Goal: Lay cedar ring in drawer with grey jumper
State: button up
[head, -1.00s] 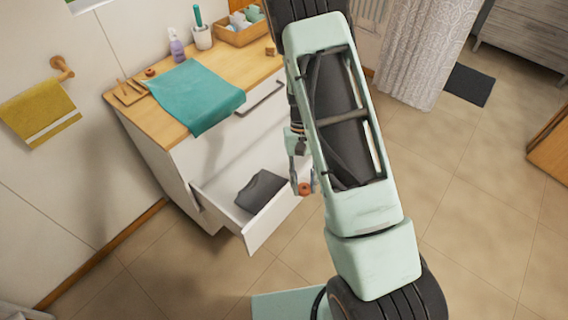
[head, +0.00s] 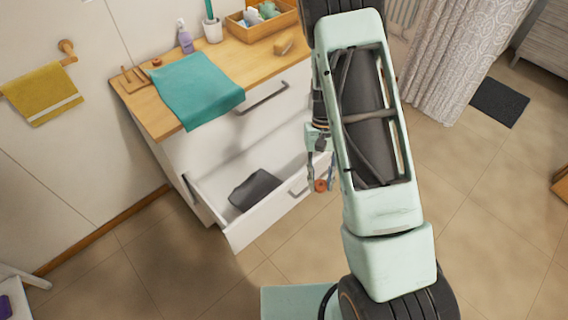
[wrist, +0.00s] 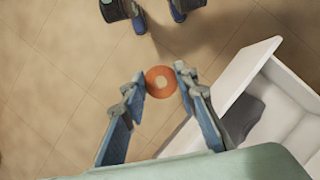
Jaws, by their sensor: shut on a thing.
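My gripper (head: 319,182) is shut on the orange-brown cedar ring (head: 320,186). In the wrist view the ring (wrist: 152,75) sits between the fingertips, its pale centre facing the camera. The white drawer (head: 262,231) is pulled open low in the cabinet. In the head view the ring shows just right of the drawer's front panel, outside its opening. The dark grey jumper (head: 255,188) lies folded in the drawer. In the wrist view the drawer (wrist: 232,88) is right of the gripper, and the jumper (wrist: 242,117) is partly hidden behind its front panel.
A teal cloth (head: 197,90) drapes over the wooden cabinet top, beside a small reddish round thing (head: 157,62). The drawer has bare floor around the jumper.

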aim_at(297, 169)
jog(key=i+l, duration=0.15)
jog(key=l, duration=0.15)
jog(key=i+l+u, duration=0.1)
jog(key=i+l, duration=0.55)
jog(key=i+j+u, duration=0.05)
jog(key=i, duration=0.1)
